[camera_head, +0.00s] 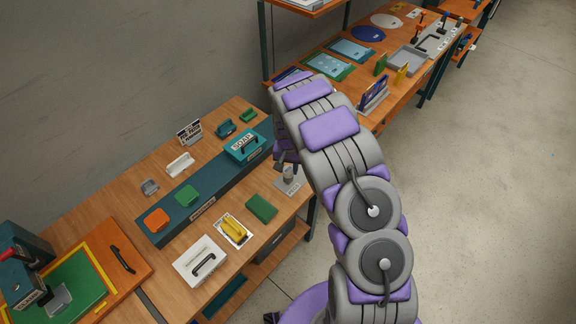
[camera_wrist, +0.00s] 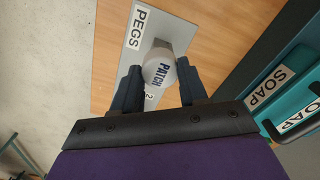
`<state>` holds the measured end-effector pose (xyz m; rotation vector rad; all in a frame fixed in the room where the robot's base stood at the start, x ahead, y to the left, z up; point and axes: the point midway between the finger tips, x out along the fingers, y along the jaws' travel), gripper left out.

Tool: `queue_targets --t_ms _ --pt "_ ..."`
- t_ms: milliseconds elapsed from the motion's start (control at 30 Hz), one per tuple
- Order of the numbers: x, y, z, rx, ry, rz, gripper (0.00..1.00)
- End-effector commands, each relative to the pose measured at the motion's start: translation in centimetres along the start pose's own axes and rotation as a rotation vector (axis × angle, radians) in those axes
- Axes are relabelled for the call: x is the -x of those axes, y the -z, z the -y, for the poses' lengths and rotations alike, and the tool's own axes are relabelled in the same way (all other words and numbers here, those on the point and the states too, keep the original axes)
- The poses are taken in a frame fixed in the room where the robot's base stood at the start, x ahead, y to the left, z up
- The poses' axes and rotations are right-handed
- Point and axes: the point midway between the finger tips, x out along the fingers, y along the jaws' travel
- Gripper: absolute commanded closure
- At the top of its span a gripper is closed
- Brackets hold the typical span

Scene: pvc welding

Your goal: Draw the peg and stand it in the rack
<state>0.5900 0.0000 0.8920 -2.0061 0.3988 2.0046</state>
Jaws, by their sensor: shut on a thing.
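A pale grey round peg (camera_wrist: 159,66) marked PATCH is between the two dark fingers of my gripper (camera_wrist: 160,85) in the wrist view. The gripper is shut on it. Behind the peg is a grey plate (camera_wrist: 172,28) labelled PEGS, on the wooden bench. In the head view the peg (camera_head: 288,172) stands over the grey plate (camera_head: 291,187) near the bench's right edge, below my arm. I cannot tell whether the peg's lower end is in the plate or just above it. A small label with a 2 is partly hidden by the peg.
A teal SOAP box (camera_head: 243,147) stands close to the left of the gripper on a dark raised strip (camera_head: 217,192). A second bench (camera_head: 410,88) is beyond my arm.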

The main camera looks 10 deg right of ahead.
Motion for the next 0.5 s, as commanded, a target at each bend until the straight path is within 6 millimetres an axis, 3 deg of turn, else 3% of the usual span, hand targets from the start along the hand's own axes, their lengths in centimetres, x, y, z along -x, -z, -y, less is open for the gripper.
queue_targets --t_ms 267,300,500 --pt "-0.66 -0.03 0.00 0.000 0.000 0.001 0.94" --pt "-0.67 -0.03 0.00 0.000 0.000 0.001 0.55" --pt "-0.64 -0.03 0.00 0.000 0.000 0.001 0.36"
